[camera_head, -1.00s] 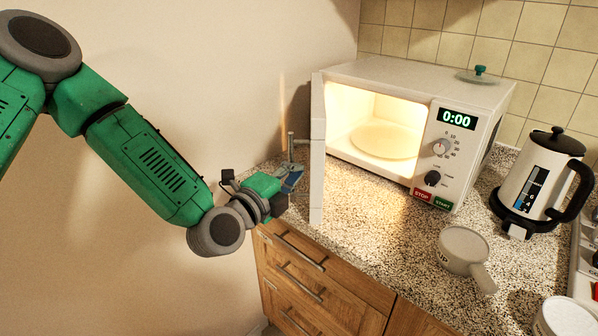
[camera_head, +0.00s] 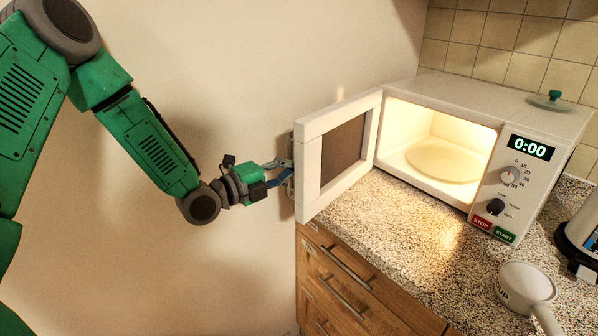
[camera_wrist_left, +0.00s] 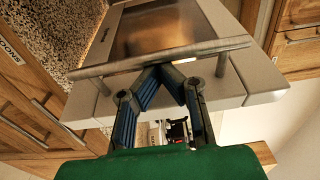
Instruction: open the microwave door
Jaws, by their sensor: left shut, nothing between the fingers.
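The white microwave (camera_head: 555,112) stands on the counter with its lit cavity exposed. Its door (camera_head: 312,178) is swung wide open to the left, its inner face and dark window showing in the head view. My left gripper (camera_head: 284,171) is at the outer side of the door, near its free edge, with its tips partly hidden there. In the left wrist view the grey handle bar (camera_wrist_left: 110,68) crosses the door, and my shut blue fingers (camera_wrist_left: 161,70) meet right at the bar. Nothing is between them. I cannot tell whether they touch it. My right gripper is out of view.
A kettle (camera_head: 580,235) is at the right edge. A lid (camera_head: 550,101) lies on the microwave. Wooden drawers (camera_head: 345,285) are below; a plain wall (camera_head: 250,70) is behind my arm.

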